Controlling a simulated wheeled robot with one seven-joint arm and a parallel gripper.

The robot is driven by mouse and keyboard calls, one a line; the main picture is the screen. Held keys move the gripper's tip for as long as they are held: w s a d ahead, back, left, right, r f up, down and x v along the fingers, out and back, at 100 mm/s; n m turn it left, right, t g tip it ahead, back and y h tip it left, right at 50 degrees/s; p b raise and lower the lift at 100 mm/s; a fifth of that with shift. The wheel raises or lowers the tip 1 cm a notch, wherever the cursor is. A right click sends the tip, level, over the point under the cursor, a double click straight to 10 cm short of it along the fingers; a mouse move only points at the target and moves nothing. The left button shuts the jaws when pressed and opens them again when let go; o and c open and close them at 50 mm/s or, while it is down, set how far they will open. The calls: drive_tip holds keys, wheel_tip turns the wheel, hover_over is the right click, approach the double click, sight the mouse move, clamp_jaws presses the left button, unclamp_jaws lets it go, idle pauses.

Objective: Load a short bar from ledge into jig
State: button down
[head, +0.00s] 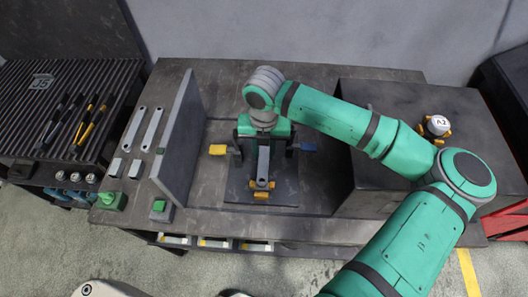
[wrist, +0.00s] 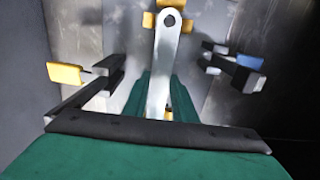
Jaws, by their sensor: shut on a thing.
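A grey short bar (head: 263,165) with a hole near its end stands in the middle of the jig area. It also shows in the wrist view (wrist: 165,55), running down between my green fingers. My gripper (head: 264,135) is shut on this bar, above the dark jig plate (head: 284,190). The near end of the bar is at the jig's orange-yellow stops (head: 261,185). A yellow-handled clamp (head: 217,149) and a blue-handled clamp (head: 308,148) sit on either side, apart from the bar. My gripper hides the bar's far end; I cannot tell whether the bar is fully seated.
A grey upright panel (head: 181,140) stands left of the jig. A dark box (head: 385,180) stands close on the right, with a round A2 part (head: 437,126) on top.

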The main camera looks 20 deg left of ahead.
drive_tip(key=shift+f, duration=0.55)
drive_tip(key=shift+f, duration=0.4)
drive_tip(key=c, duration=1.5)
unclamp_jaws()
drive_tip(key=shift+o, duration=0.2)
wheel_tip(320, 180, up, 13)
